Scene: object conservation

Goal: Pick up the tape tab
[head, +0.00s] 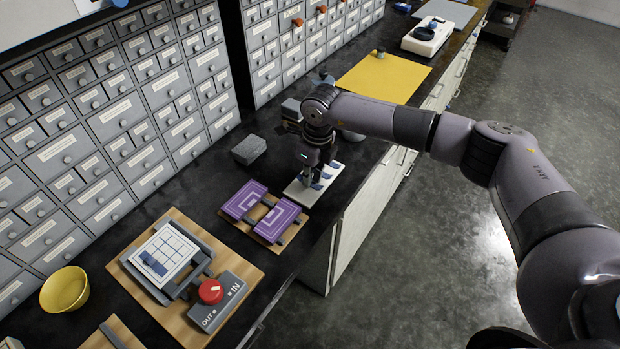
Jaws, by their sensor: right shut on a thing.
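A white block (305,197) lies on the dark counter near its front edge, with several small blue tape tabs along it. My right gripper (314,178) points down over the block and is shut on a blue tape tab at the block. The fingers hide part of the tab, and I cannot tell whether it is lifted off the block. My left gripper is not in view.
Two purple patterned plates (277,220) lie on a wooden board to the left. A wooden fixture with a gridded white card (165,250) and a red button (210,291) is nearer. A grey block (248,150) and a yellow sheet (384,77) lie farther back. Drawer cabinets (110,110) line the rear.

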